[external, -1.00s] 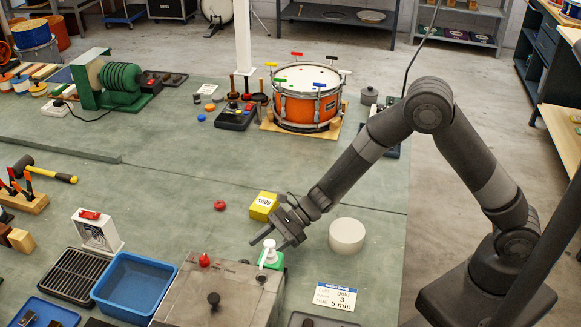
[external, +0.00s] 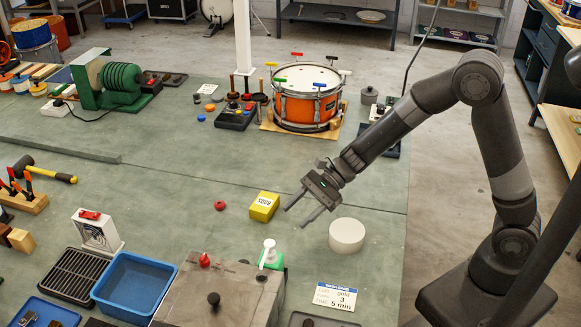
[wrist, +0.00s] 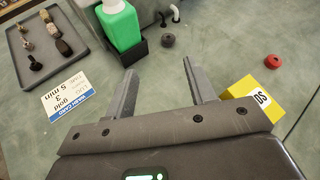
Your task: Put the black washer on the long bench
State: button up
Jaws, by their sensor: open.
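A small dark ring (wrist: 168,41), which looks like the black washer, lies flat beside the green bottle in the wrist view. In the external view I cannot clearly make it out. The long green bench top (external: 160,205) spreads under most things here. My gripper (external: 296,212) is open and empty, above the bench between the yellow box and the white round block. In the wrist view its two fingers (wrist: 163,90) stand apart with nothing between them, pointing towards the bottle.
The green bottle (external: 271,256) with a white pump stands by a grey box (external: 220,295). The yellow box (external: 264,207), a red ring (external: 219,205) and a white round block (external: 347,235) are near. A blue tub (external: 135,285) is left; bare bench lies mid-left.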

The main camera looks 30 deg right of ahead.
jog(key=s+d+r+n+h, duration=0.2)
jog(key=d+r+n, duration=0.2)
jog(key=d, duration=0.5)
jog(key=s+d+r+n+t+h, duration=0.1)
jog(key=s+d+r+n+h, duration=0.1)
jog(key=d+r, duration=0.4)
jog(key=s+d+n, duration=0.1)
jog(key=d+n, duration=0.1)
jog(key=d, duration=0.1)
jog(key=shift+d+r+t, duration=0.2)
jog(key=shift+d+t, duration=0.05)
jog(key=shift+t, duration=0.05)
jog(key=shift+o, duration=0.3)
jog(key=s+d+r+n+t+h, duration=0.1)
jog(key=s+d+n+h, duration=0.1)
jog(key=d, duration=0.5)
jog(key=s+d+r+n+t+h, duration=0.2)
jog(key=s+d+h, duration=0.1)
jog(key=d, duration=0.5)
jog(key=s+d+r+n+t+h, duration=0.1)
jog(key=s+d+t+h, duration=0.1)
jog(key=d, duration=0.5)
jog(key=shift+s+d+r+n+h, duration=0.35)
jog(key=shift+s+r+n+h, duration=0.05)
jog(key=shift+s+h, duration=0.4)
jog(key=shift+o, duration=0.5)
jog(key=shift+d, duration=0.25)
